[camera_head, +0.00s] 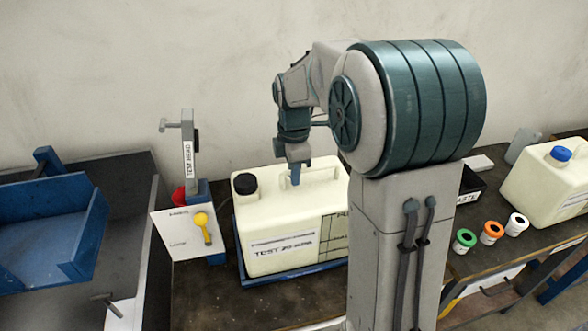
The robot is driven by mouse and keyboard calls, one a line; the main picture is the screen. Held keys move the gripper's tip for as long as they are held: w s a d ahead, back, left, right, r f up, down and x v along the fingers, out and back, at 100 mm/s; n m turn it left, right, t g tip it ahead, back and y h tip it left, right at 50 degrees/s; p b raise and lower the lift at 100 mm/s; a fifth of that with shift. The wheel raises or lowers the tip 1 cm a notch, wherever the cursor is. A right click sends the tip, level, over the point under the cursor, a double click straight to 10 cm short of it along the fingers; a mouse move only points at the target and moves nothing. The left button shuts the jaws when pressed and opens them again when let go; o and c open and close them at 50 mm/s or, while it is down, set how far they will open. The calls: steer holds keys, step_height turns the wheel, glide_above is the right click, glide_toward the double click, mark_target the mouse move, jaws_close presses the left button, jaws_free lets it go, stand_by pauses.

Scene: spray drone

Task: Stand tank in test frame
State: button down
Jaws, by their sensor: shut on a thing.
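A cream tank (280,228) with a black cap stands upright left of centre in the head view. Its front label reads roughly "TEST 20 KPA". My gripper (293,176) is shut on the tank at its top, around the handle. The fingertips are small and partly hidden. A blue frame (297,275) shows as a low rim along the tank's base. The tank's base is within or just above this frame; I cannot tell whether it rests on the bottom. My own arm hides the tank's right end.
Left of the tank stands a post marked TEST HEAD (189,160), with a yellow lever (202,226) below. A blue bin (75,262) and grey sink are further left.

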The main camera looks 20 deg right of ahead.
steer(key=c, duration=1.5)
jaws_free()
steer(key=shift+f, duration=0.1)
steer(key=shift+o, duration=0.2)
step_height(320, 180, up, 11)
steer(key=s+f+m+t, duration=0.1)
steer(key=s+f+m, duration=0.3)
steer(key=s+m, duration=0.5)
steer(key=s+f+m+t, duration=0.2)
steer(key=s+f+m, duration=0.2)
steer(key=s+m, duration=0.5)
steer(key=shift+s+f, duration=0.25)
steer(key=shift+s, duration=1.35)
